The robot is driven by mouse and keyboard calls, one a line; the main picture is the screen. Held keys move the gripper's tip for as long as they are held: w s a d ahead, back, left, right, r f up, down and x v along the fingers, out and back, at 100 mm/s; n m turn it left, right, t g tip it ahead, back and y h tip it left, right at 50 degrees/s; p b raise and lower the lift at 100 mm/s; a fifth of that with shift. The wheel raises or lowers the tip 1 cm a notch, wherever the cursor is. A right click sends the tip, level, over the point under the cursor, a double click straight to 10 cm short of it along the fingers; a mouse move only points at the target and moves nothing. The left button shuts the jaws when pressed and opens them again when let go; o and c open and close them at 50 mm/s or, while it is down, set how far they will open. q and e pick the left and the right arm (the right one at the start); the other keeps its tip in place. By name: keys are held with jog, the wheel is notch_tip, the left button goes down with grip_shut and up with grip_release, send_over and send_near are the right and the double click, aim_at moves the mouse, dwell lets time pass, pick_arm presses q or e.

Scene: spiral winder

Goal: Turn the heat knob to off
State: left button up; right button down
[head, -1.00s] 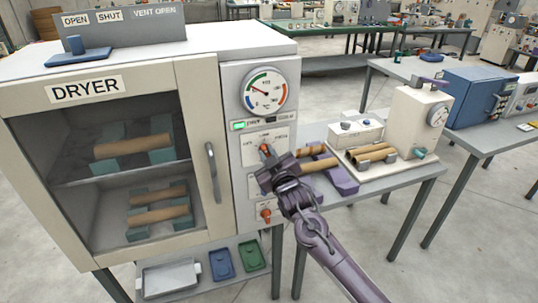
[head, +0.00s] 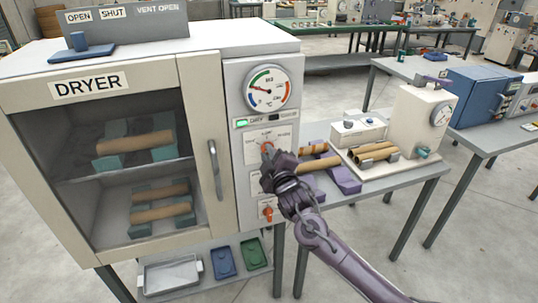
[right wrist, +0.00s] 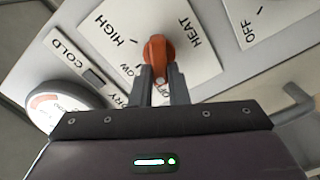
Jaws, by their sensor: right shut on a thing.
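The orange-red heat knob (head: 267,147) is on the white dial plate of the dryer's right-hand panel, below the round gauge. My right gripper (head: 267,158) is at the knob, its arm coming in from the lower right. In the right wrist view, the knob (right wrist: 158,52) stands up between my two grey fingers (right wrist: 161,84), which are shut on its lower part. The plate reads HEAT, HIGH and LOW. The OFF mark is partly hidden by the fingers. The knob's exact setting is hard to tell. My left gripper is not in view.
A second orange knob (head: 267,214) is lower on the same panel. The dryer door (head: 214,110) with its handle is shut at left. A side bench (head: 405,178) at right holds brown tubes and a cream machine (head: 418,118). A green indicator (head: 242,123) is lit.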

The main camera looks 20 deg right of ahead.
dwell(0.4)
jog(key=c, duration=1.4)
grip_release()
jog(key=shift+s+f, duration=0.15)
jog(key=shift+s, duration=0.4)
jog(key=s+b, duration=0.2)
jog(key=s, duration=0.4)
jog(key=shift+s, duration=0.4)
jog(key=shift+d, duration=0.15)
